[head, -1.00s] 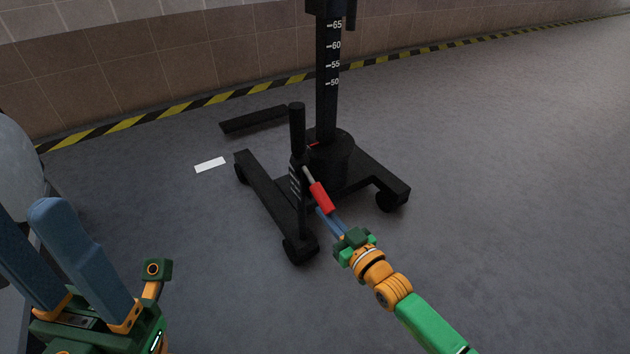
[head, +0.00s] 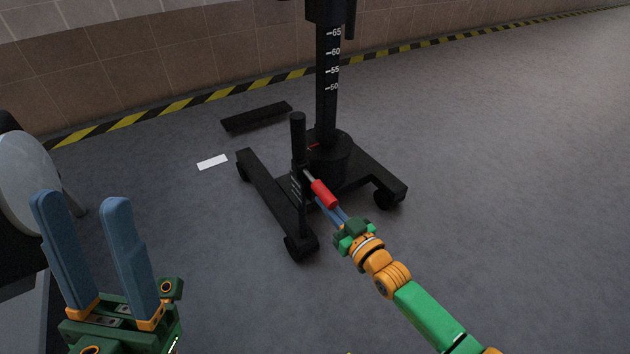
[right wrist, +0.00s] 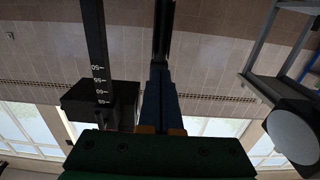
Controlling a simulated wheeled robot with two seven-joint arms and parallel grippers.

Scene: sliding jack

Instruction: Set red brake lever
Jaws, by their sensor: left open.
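The red brake lever (head: 323,193) is a red grip on a thin metal rod, slanting down to the right from the black jack's base (head: 326,160). My right gripper (head: 327,208) is at the lower end of the red grip, and its blue fingertips are at or just under it. I cannot tell whether they touch it. In the right wrist view its fingers (right wrist: 160,92) lie close together, with nothing seen between them. My left gripper (head: 85,195) is open and empty at the lower left, well away from the lever.
The jack's post (head: 328,90) with height marks rises behind the lever. A black upright handle (head: 298,140) stands just left of it. Wheeled legs (head: 268,190) spread over the floor. A white plate (head: 212,162) lies at left. The floor to the right is clear.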

